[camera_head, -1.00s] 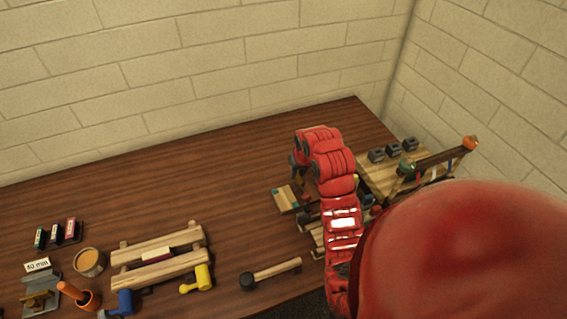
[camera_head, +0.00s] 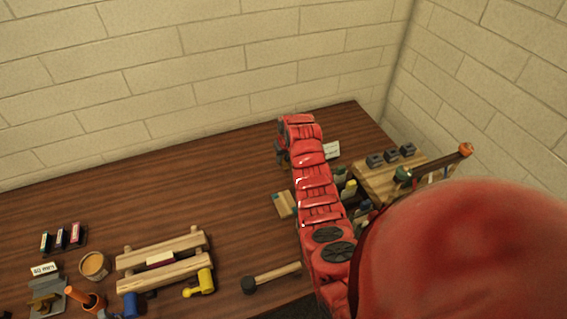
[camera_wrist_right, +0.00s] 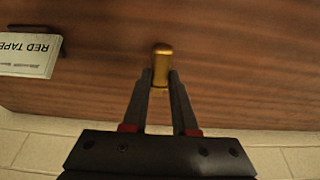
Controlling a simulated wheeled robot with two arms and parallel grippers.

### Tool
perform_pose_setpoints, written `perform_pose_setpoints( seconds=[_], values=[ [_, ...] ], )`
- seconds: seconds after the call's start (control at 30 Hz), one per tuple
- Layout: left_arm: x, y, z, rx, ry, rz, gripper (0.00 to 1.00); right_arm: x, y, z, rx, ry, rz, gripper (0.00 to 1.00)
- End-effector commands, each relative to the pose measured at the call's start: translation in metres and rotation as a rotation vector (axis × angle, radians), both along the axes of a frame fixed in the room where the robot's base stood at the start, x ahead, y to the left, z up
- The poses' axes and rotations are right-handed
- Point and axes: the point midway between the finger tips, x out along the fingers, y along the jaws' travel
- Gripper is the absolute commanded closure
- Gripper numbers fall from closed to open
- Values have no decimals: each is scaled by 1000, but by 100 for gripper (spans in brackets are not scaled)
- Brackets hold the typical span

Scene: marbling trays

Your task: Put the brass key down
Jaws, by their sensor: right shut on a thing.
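My right gripper (camera_head: 281,156) is over the bare wood toward the back of the table in the head view, with its red arm reaching from the lower right. In the right wrist view its two dark fingers (camera_wrist_right: 160,85) are shut on the brass key (camera_wrist_right: 161,62). The key's rounded gold end sticks out past the fingertips, above the wood. I cannot tell whether it touches the table. In the head view the key is hidden. My left gripper is not in view.
In the head view a wooden board with dark blocks (camera_head: 378,185) is on the right. The back middle is clear.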

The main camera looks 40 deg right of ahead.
Motion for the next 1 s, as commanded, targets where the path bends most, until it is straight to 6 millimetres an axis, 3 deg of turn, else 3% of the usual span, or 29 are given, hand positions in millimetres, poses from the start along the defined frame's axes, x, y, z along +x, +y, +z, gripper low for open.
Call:
perform_pose_setpoints(
  seconds=[0.1,0.23,0.67,0.7,0.8,0.87,1.0],
  values=[
    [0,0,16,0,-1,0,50,-2,1,-12,3,8,-1,100],
    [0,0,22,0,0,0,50,-1,1,-25,4,5,0,100],
    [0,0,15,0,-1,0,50,-1,0,-36,0,2,0,100],
    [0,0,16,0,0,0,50,-1,0,-35,0,2,0,70],
    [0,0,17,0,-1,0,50,-1,0,-34,1,3,-1,52],
    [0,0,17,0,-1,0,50,-1,0,-34,1,3,-1,44],
    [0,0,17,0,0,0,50,-1,0,-34,1,3,-1,44]
  ],
)
